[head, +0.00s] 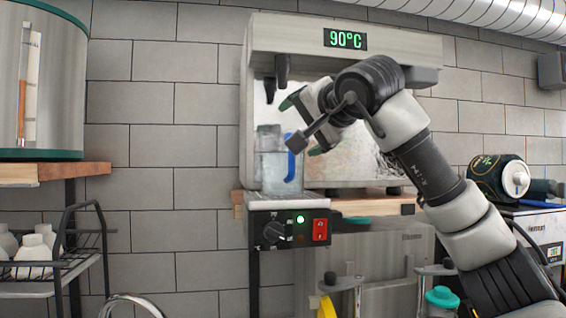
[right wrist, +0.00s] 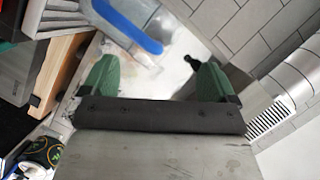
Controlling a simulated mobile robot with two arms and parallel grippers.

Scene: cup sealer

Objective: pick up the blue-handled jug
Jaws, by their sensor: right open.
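The clear jug (head: 269,172) with a blue handle (head: 291,166) stands upright on the drip tray under the dispenser, its handle on the right side. My right gripper (head: 299,124) is open, just to the right of the jug's upper part. In the right wrist view its two green fingertips (right wrist: 157,80) are wide apart with nothing between them. The blue handle (right wrist: 130,27) shows beyond the fingers, toward the upper left. Much of the jug is cut off at the top of that view. My left gripper is not in view.
The steel dispenser (head: 345,38) with a 90°C display has dark spouts (head: 282,70) above the jug. The drip tray (head: 287,201) sits above a control box (head: 290,229) with a red switch. A rack (head: 50,268) of white bottles stands at left.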

